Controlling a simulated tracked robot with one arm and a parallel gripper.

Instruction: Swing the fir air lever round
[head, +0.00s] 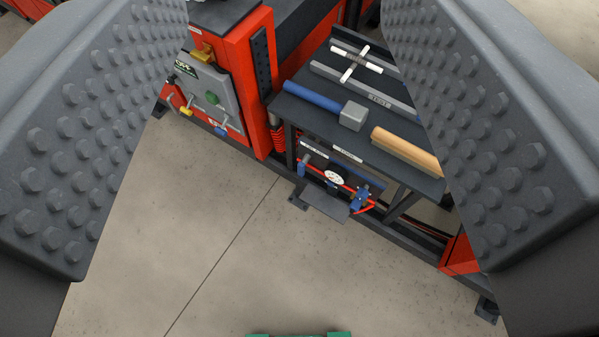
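The air unit hangs under the front edge of the tool bench, with a round white gauge (334,177) in its middle. A blue part (302,165) stands left of the gauge, below a small white label (314,150) too small to read surely. A blue valve-like part (360,197) with red beside it is right of the gauge. I cannot tell which part is the fir air lever, or how it is turned. My gripper (285,140) is open, its two dark studded fingers wide apart at left and right. It holds nothing, and the air unit shows between the fingers, apart from both.
The dark bench top (300,112) bears a blue-handled mallet (351,115), a wooden piece (405,150) and metal bars (345,85). A red cabinet (243,90) with a grey control panel (207,92) stands left. A dark plate (326,203) juts out below the gauge. The concrete floor (200,230) in front is clear.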

